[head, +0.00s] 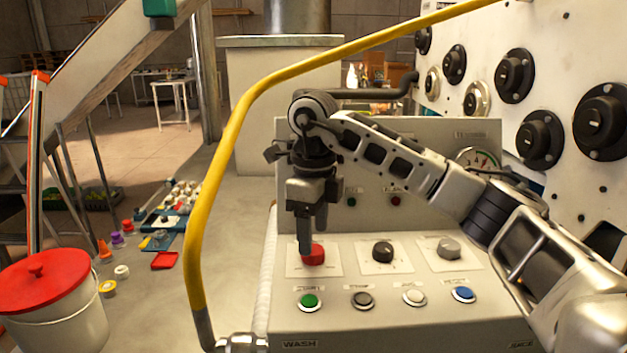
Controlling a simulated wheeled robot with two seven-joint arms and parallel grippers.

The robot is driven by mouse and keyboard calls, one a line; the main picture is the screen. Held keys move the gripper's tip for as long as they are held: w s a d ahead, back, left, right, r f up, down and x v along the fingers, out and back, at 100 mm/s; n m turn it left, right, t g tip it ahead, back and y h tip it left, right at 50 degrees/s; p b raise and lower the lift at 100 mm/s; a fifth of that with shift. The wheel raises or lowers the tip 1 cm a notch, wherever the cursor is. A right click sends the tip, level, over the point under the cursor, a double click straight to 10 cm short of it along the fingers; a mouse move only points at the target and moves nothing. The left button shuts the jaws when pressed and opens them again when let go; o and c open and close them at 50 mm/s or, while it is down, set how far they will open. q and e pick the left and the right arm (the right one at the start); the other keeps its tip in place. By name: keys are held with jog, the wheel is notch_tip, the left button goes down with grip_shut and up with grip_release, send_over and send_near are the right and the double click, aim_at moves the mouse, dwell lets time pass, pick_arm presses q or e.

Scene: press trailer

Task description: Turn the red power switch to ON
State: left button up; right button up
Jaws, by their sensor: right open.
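The red power switch (313,254) is a red knob on a pale square plate at the left of the control panel's sloped face (350,290). My right gripper (313,240) points down right at the knob, with its fingers open. One finger reaches down at the knob's left side and overlaps it in the picture; the other is partly hidden behind. I cannot tell whether they touch the knob. The knob's ON marking is too small to read. My left gripper is not in view.
A black knob (383,251) and a grey knob (448,248) sit right of the red one. Green (309,300), dark, white and blue (463,294) buttons line the front. A yellow rail (232,130) curves along the panel's left. A red-lidded bucket (45,282) stands far left.

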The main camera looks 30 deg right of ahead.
aim_at(314, 249)
notch_tip(314, 249, up, 13)
jog(key=shift+p, duration=0.45)
jog(key=shift+f, duration=0.15)
